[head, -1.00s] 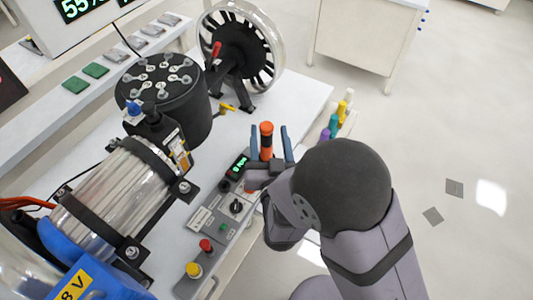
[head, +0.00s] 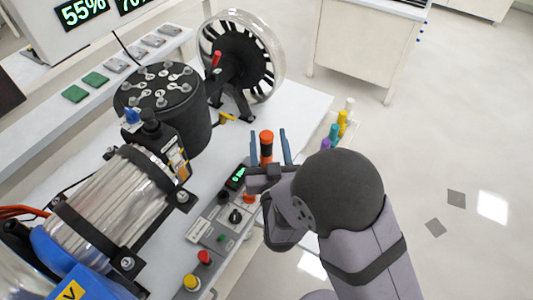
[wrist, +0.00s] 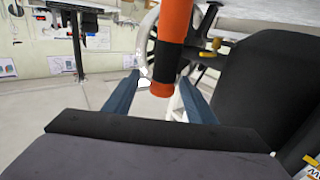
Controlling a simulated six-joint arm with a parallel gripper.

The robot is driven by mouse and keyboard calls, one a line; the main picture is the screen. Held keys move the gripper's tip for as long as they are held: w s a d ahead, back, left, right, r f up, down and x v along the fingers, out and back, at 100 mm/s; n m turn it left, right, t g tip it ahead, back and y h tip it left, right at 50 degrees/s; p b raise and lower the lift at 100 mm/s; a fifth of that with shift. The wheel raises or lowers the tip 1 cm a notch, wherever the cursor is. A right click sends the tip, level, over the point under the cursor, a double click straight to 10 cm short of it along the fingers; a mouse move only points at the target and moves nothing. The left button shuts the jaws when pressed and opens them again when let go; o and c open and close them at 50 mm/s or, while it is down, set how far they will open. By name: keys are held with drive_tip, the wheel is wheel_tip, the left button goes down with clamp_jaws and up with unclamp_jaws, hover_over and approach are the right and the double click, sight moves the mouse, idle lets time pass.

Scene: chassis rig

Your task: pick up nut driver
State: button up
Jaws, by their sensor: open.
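An orange handle with a black band (head: 266,147), which looks like the nut driver, stands roughly upright at the right edge of the white bench. In the wrist view its orange and black handle (wrist: 173,40) hangs in from the top, its orange end near the fingertips. My gripper (head: 270,133) is open, with one blue finger to each side of the handle in the head view. In the wrist view my gripper (wrist: 158,79) shows a gap on both sides of the handle. I see no clear contact. The tool's shaft is hidden.
A control box (head: 228,222) with knobs and buttons lies left of my gripper. Purple, teal, yellow and white handles (head: 334,131) stand just right. A black cylinder (head: 165,105), a spoked wheel (head: 243,55) and a silver motor (head: 120,200) crowd the bench.

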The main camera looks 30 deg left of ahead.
drive_tip(key=p+x, duration=0.1)
drive_tip(key=x, duration=0.3)
drive_tip(key=shift+w+a+p, duration=0.2)
drive_tip(key=shift+a+p, duration=0.1)
drive_tip(key=shift+a, duration=0.05)
drive_tip(key=shift+c, duration=0.4)
drive_tip(key=shift+r, duration=0.1)
clamp_jaws()
